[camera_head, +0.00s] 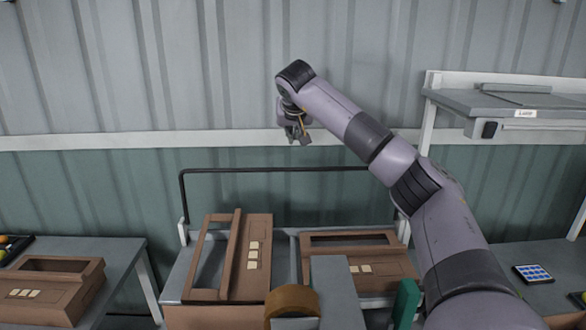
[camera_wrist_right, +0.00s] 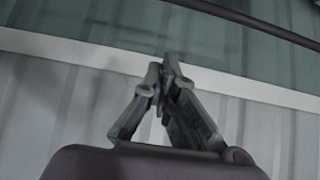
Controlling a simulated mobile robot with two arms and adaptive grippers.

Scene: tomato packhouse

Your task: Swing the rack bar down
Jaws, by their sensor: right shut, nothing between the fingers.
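The rack bar (camera_head: 270,170) is a thin black bar standing raised, level across the back of the middle rack, with its left leg running down to a white post. Its right end passes behind my right arm. My right gripper (camera_head: 299,138) is shut and empty, hanging above the bar and apart from it in the picture. In the right wrist view, the shut fingers (camera_wrist_right: 166,72) meet at their tips, and the dark bar (camera_wrist_right: 262,24) crosses the upper right corner, clear of them. My left gripper is not in view.
Brown cartons (camera_head: 238,255) (camera_head: 350,240) stand on the middle rack below the bar. A brown tape roll (camera_head: 293,300) is in front. Side tables hold another carton (camera_head: 50,290) and a blue punnet (camera_head: 533,273). A grey shelf (camera_head: 510,101) is at upper right. A corrugated wall is behind.

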